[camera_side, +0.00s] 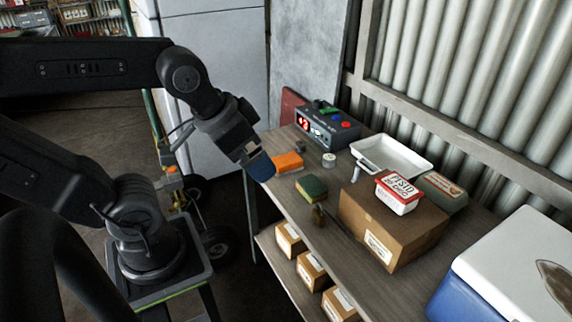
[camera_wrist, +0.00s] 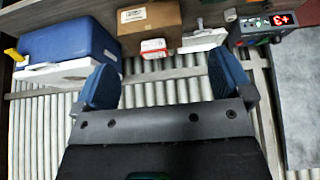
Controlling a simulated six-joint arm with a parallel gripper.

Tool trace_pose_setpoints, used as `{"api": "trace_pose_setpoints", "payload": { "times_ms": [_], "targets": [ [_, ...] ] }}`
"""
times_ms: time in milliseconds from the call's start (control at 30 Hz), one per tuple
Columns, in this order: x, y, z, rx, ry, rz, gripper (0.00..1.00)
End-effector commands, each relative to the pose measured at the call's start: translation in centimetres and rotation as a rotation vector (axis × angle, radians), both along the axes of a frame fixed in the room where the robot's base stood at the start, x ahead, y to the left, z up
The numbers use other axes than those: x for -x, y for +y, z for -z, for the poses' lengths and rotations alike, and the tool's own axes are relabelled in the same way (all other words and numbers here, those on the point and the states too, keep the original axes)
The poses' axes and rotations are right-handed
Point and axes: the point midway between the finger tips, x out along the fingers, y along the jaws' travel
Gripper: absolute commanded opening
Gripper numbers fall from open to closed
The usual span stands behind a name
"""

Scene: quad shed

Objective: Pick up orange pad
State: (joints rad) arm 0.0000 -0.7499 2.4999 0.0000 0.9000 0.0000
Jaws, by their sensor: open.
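The orange pad (camera_side: 288,162) lies on the wooden bench near its left edge in the side view. My gripper (camera_side: 260,165) has blue fingertips and is just left of the pad in that view; the tips overlap the pad's near end in the picture, and I cannot tell whether they touch it. In the wrist view my gripper (camera_wrist: 164,82) shows its two blue fingers spread wide apart with nothing between them. The orange pad does not show in the wrist view.
A green and yellow sponge (camera_side: 311,187) lies right of the pad. A control box (camera_side: 328,123) stands behind it, with a white tray (camera_side: 393,154) farther right. A cardboard box (camera_side: 392,228) carries a red-and-white tub (camera_side: 398,194). A blue-and-white cooler (camera_side: 515,270) stands at right.

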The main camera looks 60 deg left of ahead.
Motion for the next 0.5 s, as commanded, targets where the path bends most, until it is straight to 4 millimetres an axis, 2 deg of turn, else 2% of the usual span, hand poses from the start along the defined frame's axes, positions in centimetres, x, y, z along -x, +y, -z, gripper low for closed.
{"api": "trace_pose_setpoints", "payload": {
  "times_ms": [300,367,500],
  "targets": [
    [-0.6,0.2,-0.2,-0.004,0.008,-0.002,0.98],
    [-1.4,0.6,-0.5,-0.011,0.022,-0.006,0.98],
    [-5.3,2.5,-1.3,-0.039,0.083,-0.013,0.98]
  ]
}}
